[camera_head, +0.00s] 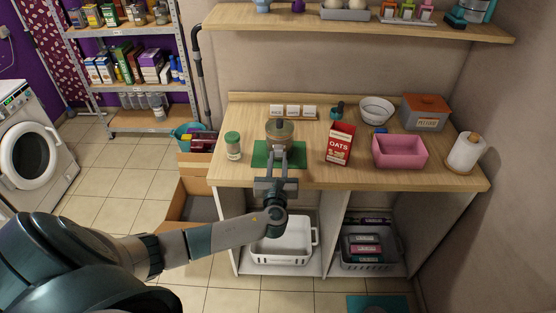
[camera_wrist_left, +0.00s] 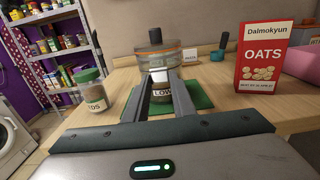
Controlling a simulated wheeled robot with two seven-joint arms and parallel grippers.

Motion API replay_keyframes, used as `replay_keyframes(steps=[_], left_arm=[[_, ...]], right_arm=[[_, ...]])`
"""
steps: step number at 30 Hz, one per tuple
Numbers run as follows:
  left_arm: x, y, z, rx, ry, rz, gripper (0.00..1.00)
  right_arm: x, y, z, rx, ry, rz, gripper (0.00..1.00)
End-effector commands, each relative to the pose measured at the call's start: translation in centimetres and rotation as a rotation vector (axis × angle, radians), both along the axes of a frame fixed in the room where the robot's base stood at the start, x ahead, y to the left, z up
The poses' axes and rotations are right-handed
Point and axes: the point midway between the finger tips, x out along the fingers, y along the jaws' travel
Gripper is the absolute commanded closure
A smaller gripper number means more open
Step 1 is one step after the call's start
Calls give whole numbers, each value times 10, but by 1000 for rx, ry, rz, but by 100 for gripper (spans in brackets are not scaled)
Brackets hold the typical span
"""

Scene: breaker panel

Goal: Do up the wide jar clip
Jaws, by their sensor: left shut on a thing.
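The wide jar (camera_head: 280,131) is a squat glass jar with an orange band near its top, standing upright on a green mat (camera_head: 260,158) near the counter's front. It also shows in the left wrist view (camera_wrist_left: 158,58) with a dark knob on top and a label partly hidden by my fingers. My left gripper (camera_head: 278,157) is at the jar's front, shut on the jar clip. It also shows in the left wrist view (camera_wrist_left: 161,82). My right gripper is not in view.
A green-lidded jar (camera_head: 233,146) stands left of the mat. A red oats box (camera_head: 339,144) stands to the right, then a pink bin (camera_head: 399,151) and paper roll (camera_head: 466,153). Small white labelled cards (camera_head: 293,111) stand behind. A shelf (camera_head: 360,25) overhangs the counter.

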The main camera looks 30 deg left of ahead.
Motion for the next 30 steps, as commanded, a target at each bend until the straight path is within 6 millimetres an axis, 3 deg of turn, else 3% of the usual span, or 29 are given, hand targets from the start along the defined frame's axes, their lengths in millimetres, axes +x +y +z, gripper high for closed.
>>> replay_keyframes(steps=[19, 30], left_arm=[[2, 1, 24, -131, 212, 0, 99], [10, 5, 40, -276, 455, -2, 99]], right_arm=[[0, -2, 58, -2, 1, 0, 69], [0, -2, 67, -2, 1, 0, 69]])
